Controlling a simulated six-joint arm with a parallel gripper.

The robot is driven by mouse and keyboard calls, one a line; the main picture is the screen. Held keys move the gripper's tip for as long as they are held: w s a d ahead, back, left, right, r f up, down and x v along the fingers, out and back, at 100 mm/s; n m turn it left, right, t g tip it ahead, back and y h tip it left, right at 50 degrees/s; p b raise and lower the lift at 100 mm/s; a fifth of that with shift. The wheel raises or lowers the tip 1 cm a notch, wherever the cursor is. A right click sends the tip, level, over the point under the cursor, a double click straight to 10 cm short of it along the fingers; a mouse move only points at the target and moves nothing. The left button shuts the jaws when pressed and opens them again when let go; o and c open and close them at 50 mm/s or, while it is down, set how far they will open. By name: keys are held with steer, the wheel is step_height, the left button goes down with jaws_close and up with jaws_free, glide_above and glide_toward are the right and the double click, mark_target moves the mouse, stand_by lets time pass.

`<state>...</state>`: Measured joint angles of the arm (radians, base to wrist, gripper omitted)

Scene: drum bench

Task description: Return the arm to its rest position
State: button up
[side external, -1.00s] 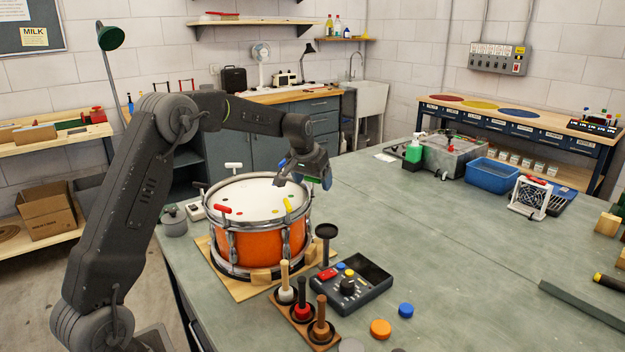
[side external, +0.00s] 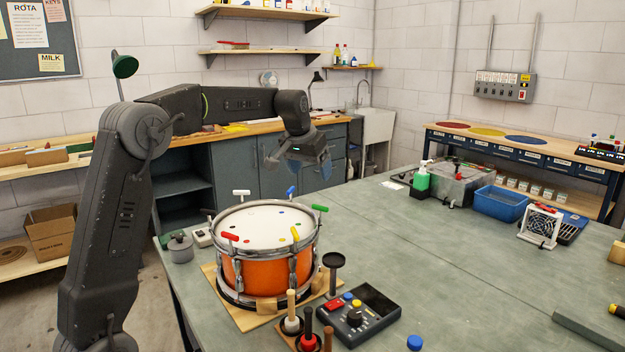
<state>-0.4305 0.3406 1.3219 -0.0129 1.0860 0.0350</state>
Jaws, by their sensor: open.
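My arm reaches from the left over the bench, with its forearm roughly level. My gripper (side external: 298,165) hangs above and behind the drum, apart from it, in front of the grey cabinets. Its jaws are open and nothing shows between them. The orange drum (side external: 262,268) stands on a wooden board (side external: 232,312) with its white head (side external: 262,222) facing up.
In front of the drum are a rack with upright handled tools (side external: 291,312) and a black control box (side external: 362,312). A grey pot (side external: 180,247) stands left of the drum. A blue bin (side external: 500,204) and a fan (side external: 540,226) stand at the right. The bench's middle is clear.

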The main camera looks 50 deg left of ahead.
steer(key=shift+r, duration=0.1)
stand_by(0.4)
steer(key=s+d+r+m, duration=0.2)
steer(key=s+d, duration=1.1)
steer(key=d, duration=0.1)
steer(key=s+d+f+m, duration=0.1)
steer(key=s+d+f, duration=0.1)
steer(key=s, duration=0.3)
steer(key=s+d+f+t+h, duration=0.1)
steer(key=s+d+f, duration=0.2)
steer(key=s, duration=0.2)
steer(key=s+d+f+m, duration=0.1)
steer(key=s+d+f, duration=0.2)
steer(key=s, duration=0.3)
steer(key=shift+f+m+h, duration=0.15)
steer(key=shift+m+h, duration=0.15)
steer(key=shift+h, duration=0.1)
stand_by(0.3)
